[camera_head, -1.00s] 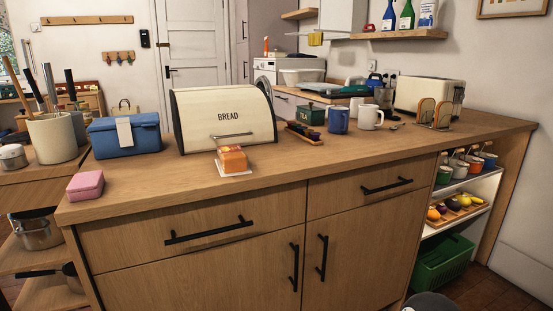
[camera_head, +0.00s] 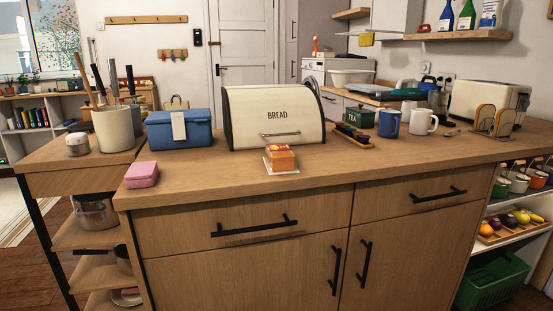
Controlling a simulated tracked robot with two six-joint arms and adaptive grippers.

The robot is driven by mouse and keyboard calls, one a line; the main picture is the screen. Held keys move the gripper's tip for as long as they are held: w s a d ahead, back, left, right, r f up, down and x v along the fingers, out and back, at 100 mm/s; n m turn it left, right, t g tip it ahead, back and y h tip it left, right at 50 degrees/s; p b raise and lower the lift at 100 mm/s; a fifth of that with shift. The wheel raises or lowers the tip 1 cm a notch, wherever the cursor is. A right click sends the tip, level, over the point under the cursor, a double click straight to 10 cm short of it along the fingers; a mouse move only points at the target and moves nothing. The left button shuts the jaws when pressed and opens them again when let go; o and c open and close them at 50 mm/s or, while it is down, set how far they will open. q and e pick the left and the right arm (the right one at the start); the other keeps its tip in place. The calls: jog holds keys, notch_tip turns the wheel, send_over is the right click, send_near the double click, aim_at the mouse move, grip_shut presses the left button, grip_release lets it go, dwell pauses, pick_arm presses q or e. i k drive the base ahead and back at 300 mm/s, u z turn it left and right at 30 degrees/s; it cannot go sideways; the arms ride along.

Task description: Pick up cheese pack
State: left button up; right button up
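The likely cheese pack is an orange block (camera_head: 281,157) with a reddish patch on top. It lies on a small white base (camera_head: 268,167) near the front edge of the wooden counter, in front of the bread bin (camera_head: 275,117). No label on it can be read. A pink block (camera_head: 141,175) lies at the counter's front left corner. Neither of my grippers shows in the head view.
A blue box (camera_head: 180,130) and a utensil crock (camera_head: 114,128) stand left of the bread bin. A blue mug (camera_head: 389,123), a white mug (camera_head: 422,122) and a toaster (camera_head: 487,102) stand to the right. The counter (camera_head: 217,182) is bare between the pink and orange blocks.

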aim_at(278, 159)
jog(key=z, duration=1)
jog(key=k, duration=0.8)
jog(key=u, duration=1.35)
jog(key=i, duration=1.15)
